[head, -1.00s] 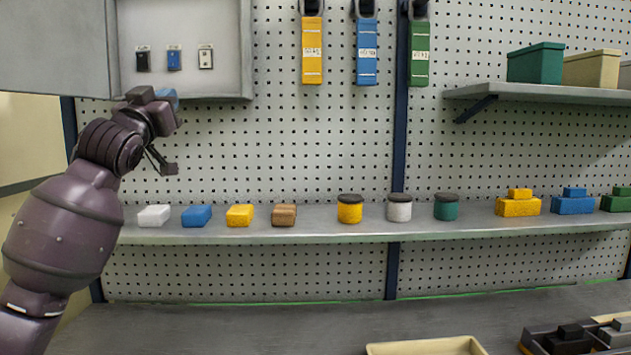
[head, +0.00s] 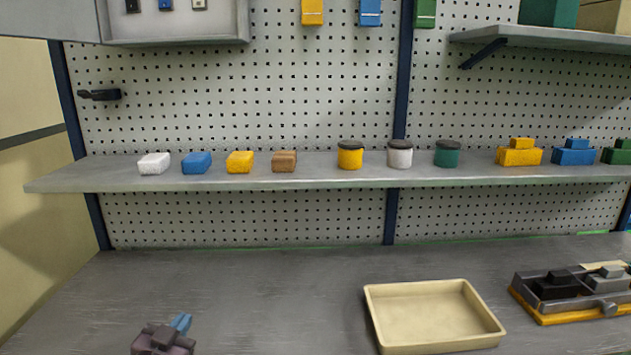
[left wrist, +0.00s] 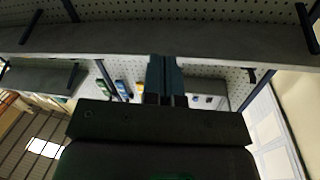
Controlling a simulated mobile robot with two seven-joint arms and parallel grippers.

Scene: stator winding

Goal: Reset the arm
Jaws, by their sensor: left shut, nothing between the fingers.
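My left gripper (head: 180,325) is low at the bottom edge of the head view, above the left part of the workbench. Only its blue fingertip area and part of the purple wrist show. In the left wrist view its two fingers (left wrist: 165,80) are together, shut with nothing between them, and they point toward the underside of a grey shelf (left wrist: 230,45). My right gripper is not in view.
The grey shelf (head: 330,182) carries several coloured blocks and three lidded jars. A cream tray (head: 480,312) lies on the workbench (head: 270,300), with a holder of dark parts (head: 570,318) to its right. An open cabinet (head: 220,30) hangs upper left. The bench's left-middle is clear.

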